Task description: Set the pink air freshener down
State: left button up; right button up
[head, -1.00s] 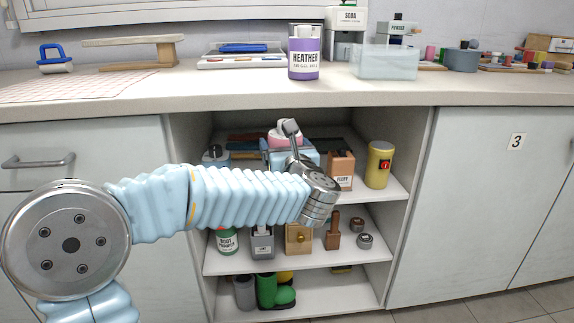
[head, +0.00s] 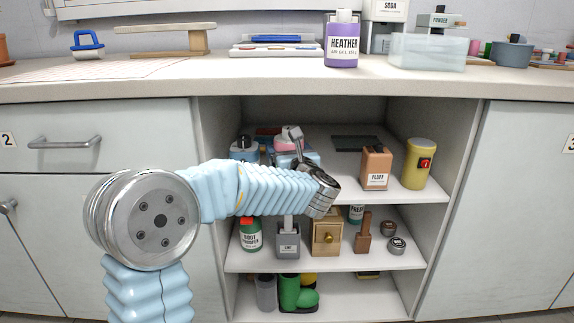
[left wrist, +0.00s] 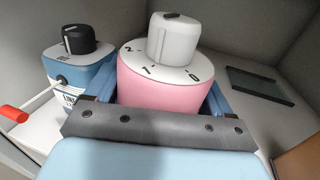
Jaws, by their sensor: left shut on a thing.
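The pink air freshener (left wrist: 165,92) has a white top with numbers and a grey-white knob. In the left wrist view it stands upright between the two blue fingers of my left gripper (left wrist: 160,84), which is shut on it. In the head view only a little of the pink freshener (head: 287,144) shows above my left gripper (head: 297,158), inside the open cupboard at the upper shelf (head: 340,178). Its underside is hidden, so I cannot tell whether it touches the shelf. My right gripper is not in view.
A blue container with a black knob (left wrist: 78,65) stands close to the left of the freshener. A dark flat plate (head: 357,143) lies at the back right. The orange FLUFF box (head: 376,168) and yellow canister (head: 417,164) stand right; shelf between is free.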

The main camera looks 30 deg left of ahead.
pick_arm(q)
jog(key=f, duration=0.3)
jog(key=shift+w+a+f+b, duration=0.3)
jog(key=shift+w, duration=0.05)
jog(key=shift+f, duration=0.25)
jog(key=shift+f, duration=0.1)
jog(key=o, duration=1.1)
jog(key=v, duration=1.2)
jog(key=shift+d+b, duration=0.1)
jog(key=shift+b, duration=0.25)
